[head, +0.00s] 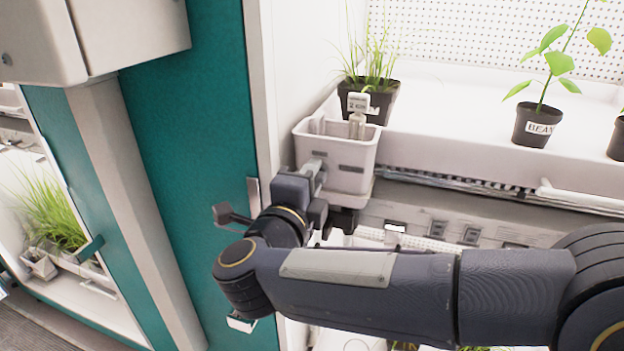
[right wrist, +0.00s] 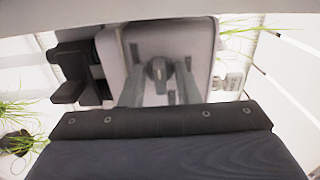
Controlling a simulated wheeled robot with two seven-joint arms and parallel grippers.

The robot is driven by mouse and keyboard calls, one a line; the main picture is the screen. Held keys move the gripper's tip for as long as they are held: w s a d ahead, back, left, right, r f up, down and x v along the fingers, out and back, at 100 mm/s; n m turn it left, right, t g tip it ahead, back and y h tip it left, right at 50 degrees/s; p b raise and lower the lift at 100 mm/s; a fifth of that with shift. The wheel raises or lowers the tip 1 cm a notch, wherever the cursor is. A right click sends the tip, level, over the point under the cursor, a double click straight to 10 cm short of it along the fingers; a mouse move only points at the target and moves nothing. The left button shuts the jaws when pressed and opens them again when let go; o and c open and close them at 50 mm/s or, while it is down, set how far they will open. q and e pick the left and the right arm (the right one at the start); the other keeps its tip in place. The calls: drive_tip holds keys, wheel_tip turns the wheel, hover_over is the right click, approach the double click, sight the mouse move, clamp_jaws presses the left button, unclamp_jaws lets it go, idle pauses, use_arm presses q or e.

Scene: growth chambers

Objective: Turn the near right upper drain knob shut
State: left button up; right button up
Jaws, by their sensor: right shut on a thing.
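The drain knob (right wrist: 157,69) is a small dark round piece on the front of a pale grey bin-like housing in the right wrist view. My right gripper (right wrist: 158,82) has its two grey fingers on either side of the knob, shut on it. In the head view my right gripper (head: 314,168) reaches the left front of the pale housing (head: 357,178); the knob is hidden there behind the gripper. My left gripper is not in view.
A potted grass (head: 369,92) and a bean pot (head: 537,126) stand on the white shelf. A teal door panel (head: 190,130) is close on the left. My right arm covers the lower right.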

drive_tip(key=o, duration=0.6)
drive_tip(key=shift+f, duration=0.15)
drive_tip(key=b+v, duration=0.1)
drive_tip(key=v, duration=0.6)
drive_tip(key=shift+s+a, duration=0.1)
drive_tip(key=shift+s, duration=0.25)
